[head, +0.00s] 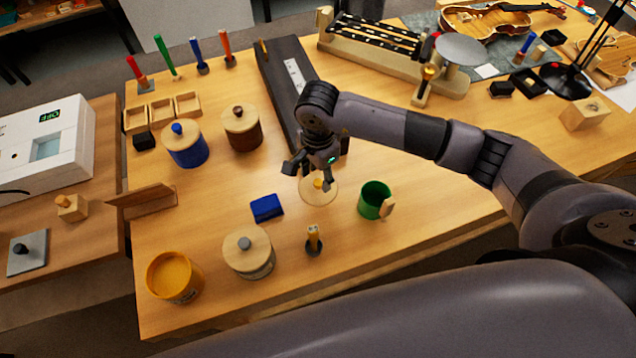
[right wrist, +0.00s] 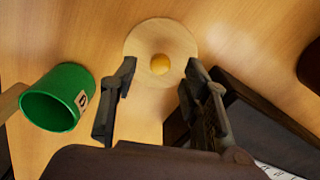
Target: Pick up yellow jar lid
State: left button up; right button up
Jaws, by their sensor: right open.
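In the right wrist view the gripper (right wrist: 159,70) is open and empty. A yellow jar (head: 163,283) stands without a lid at the bench's front left. My left gripper is not in view.
A long dark case (head: 283,72) lies behind the gripper. Lidded blue (head: 186,145), brown (head: 242,129) and grey (head: 248,252) jars stand to the left.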

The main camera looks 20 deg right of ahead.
aim_at(317, 182)
jog(key=shift+a+f, duration=0.1)
jog(key=shift+f, duration=1.45)
grip_shut()
